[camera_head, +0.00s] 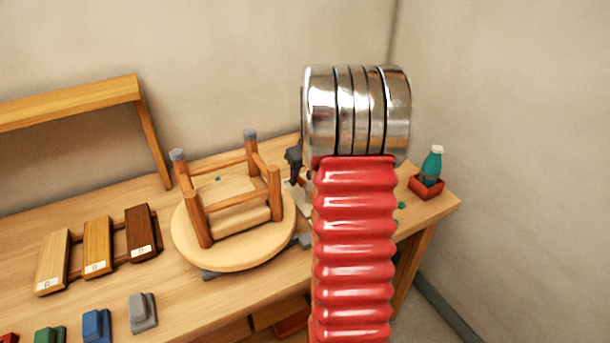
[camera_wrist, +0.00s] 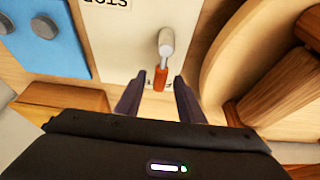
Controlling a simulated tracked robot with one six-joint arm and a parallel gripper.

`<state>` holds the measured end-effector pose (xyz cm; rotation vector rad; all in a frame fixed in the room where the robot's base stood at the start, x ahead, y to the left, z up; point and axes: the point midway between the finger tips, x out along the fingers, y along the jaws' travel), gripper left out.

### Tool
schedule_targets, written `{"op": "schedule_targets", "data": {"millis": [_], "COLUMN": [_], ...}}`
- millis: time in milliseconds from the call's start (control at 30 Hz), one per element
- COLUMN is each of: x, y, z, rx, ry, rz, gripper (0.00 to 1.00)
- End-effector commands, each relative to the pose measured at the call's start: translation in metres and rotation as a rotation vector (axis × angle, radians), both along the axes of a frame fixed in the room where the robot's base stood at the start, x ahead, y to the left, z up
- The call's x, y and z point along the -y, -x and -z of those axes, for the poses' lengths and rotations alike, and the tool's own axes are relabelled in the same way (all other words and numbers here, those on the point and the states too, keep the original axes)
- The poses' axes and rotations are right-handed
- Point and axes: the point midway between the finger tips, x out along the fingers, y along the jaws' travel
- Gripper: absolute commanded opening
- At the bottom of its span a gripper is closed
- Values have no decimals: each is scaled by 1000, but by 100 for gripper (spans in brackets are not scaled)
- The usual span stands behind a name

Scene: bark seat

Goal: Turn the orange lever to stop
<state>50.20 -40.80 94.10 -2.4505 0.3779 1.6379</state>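The orange lever (camera_wrist: 161,77) is in the wrist view, with a grey rounded pivot (camera_wrist: 166,42) at its upper end and its orange grip pointing down the picture. It is on a pale panel (camera_wrist: 122,50) with upside-down lettering at the top edge that looks like STOP, partly cut off. A second label by the orange tip is mostly hidden. My gripper (camera_wrist: 158,93) is open, its two dark fingers apart on either side of the orange tip; I cannot tell whether they touch it. In the head view my arm hides the lever.
An upturned wooden stool (camera_head: 235,245) lies on the workbench (camera_head: 185,300), left of my arm; its round seat is close right of the lever in the wrist view. Wood samples (camera_head: 97,245) and coloured blocks (camera_head: 97,325) are at left. A teal bottle (camera_head: 432,165) stands in a red tray (camera_head: 427,188).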

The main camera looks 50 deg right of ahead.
Motion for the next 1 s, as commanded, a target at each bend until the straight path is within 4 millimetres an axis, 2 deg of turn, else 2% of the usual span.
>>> {"op": "schedule_targets", "data": {"millis": [100, 367, 867, 1000], "x": [1, 1, 2, 2], "y": [-2, -2, -1, -1], "z": [6, 6, 6, 6], "rx": [0, 0, 0, 0], "ry": [0, 1, 1, 1], "rz": [0, 1, 1, 2], "gripper": [35, 35, 1, 0]}}
